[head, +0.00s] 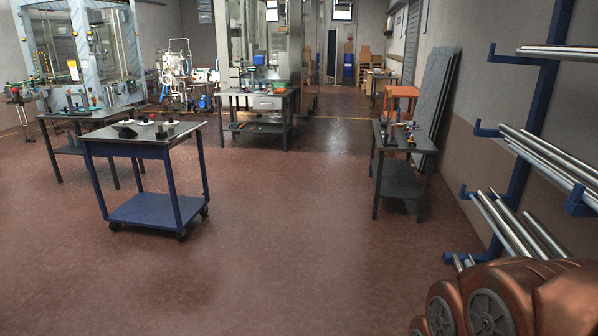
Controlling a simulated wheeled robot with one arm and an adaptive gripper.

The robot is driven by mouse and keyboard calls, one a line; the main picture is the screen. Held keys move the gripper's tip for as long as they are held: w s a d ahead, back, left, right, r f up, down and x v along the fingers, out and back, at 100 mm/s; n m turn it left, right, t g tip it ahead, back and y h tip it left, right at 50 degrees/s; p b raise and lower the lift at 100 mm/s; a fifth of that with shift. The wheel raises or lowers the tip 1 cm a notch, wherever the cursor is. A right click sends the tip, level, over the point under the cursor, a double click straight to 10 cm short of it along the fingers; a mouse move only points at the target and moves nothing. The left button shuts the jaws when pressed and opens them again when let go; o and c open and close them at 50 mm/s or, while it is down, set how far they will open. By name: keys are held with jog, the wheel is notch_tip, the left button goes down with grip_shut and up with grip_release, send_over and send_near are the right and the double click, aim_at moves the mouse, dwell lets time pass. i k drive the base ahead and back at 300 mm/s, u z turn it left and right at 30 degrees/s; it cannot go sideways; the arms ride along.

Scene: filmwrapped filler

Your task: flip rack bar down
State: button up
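A blue wall rack (530,125) stands along the right wall, with several upturned blue arms sticking out from its upright. Shiny metal bars (549,160) lie across the arms at several heights. A single bar or pair of bars (560,50) lies on the top level, cut off by the right edge. Lower bars (505,228) slope toward the bottom right, partly hidden by my copper-coloured arm. I cannot tell which bar is the rack bar or whether any part is hinged. My gripper is not in view.
A blue wheeled cart (155,208) with small items on top stands left of centre. A dark workbench (403,184) with tools stands before the rack, near leaning grey panels (436,95). Machines and tables line the back. The reddish floor (290,250) between is clear.

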aim_at(390, 95)
jog(key=u, duration=0.2)
jog(key=i, duration=1.85)
jog(key=z, duration=0.35)
jog(key=i, duration=1.75)
jog(key=z, duration=0.6)
jog(key=i, duration=0.95)
jog(key=u, duration=0.85)
jog(key=i, duration=0.9)
jog(key=z, duration=0.45)
jog(key=i, duration=0.8)
jog(key=z, duration=0.55)
